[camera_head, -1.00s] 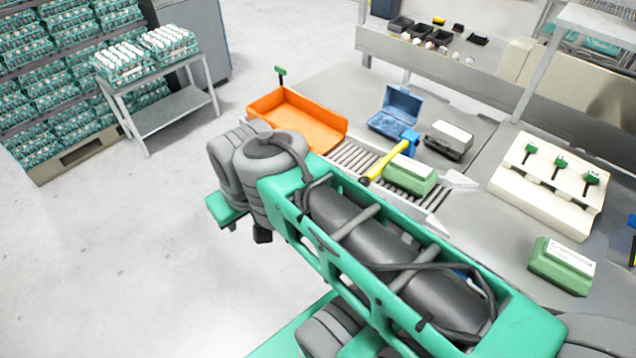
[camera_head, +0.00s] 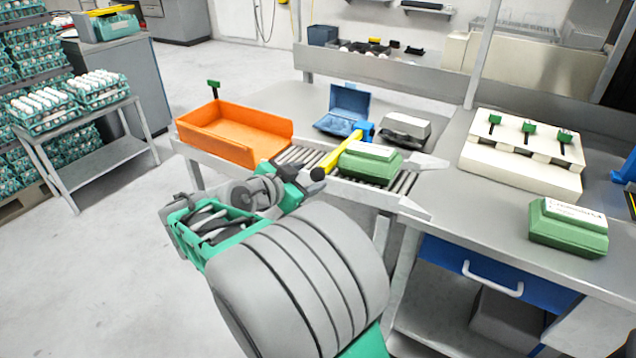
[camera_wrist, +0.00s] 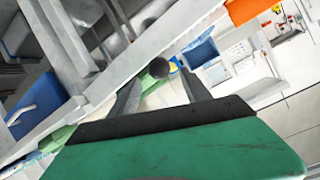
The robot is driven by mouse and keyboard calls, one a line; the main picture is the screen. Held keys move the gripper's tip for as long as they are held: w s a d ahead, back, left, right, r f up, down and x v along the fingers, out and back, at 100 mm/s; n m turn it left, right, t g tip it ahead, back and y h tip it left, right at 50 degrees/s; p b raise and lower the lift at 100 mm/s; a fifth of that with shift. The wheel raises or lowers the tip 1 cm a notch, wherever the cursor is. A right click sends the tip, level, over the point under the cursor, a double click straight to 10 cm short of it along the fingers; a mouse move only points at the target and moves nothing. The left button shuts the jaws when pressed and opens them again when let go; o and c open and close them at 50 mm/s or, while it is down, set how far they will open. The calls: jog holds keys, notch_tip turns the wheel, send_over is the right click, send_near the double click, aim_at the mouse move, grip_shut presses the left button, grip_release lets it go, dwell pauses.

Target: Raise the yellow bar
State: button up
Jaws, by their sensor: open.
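The yellow bar (camera_head: 340,154) slants over the roller conveyor, from a blue mount (camera_head: 364,130) at its upper end down to a dark round knob (camera_head: 317,173) at its near end. My gripper (camera_head: 304,184) is close to the knob at the conveyor's front edge. In the wrist view my gripper (camera_wrist: 161,84) is open, with its two grey fingers spread. The knob (camera_wrist: 159,68) appears between and just beyond the fingertips. Only a sliver of yellow bar (camera_wrist: 173,64) shows behind it. I cannot tell whether a finger touches the knob.
A green carton (camera_head: 371,164) sits on the roller conveyor (camera_head: 302,155), right beside the bar. An orange bin (camera_head: 235,150) stands left of it, and an open blue box (camera_head: 343,116) behind. Another green carton (camera_head: 568,234) lies on the right table. Open floor lies left.

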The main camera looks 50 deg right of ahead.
aim_at(315, 174)
jog(key=x, duration=0.5)
jog(key=shift+d+f, duration=0.1)
jog(key=shift+d, duration=0.05)
jog(key=shift+c, duration=0.2)
grip_shut()
dwell(1.0)
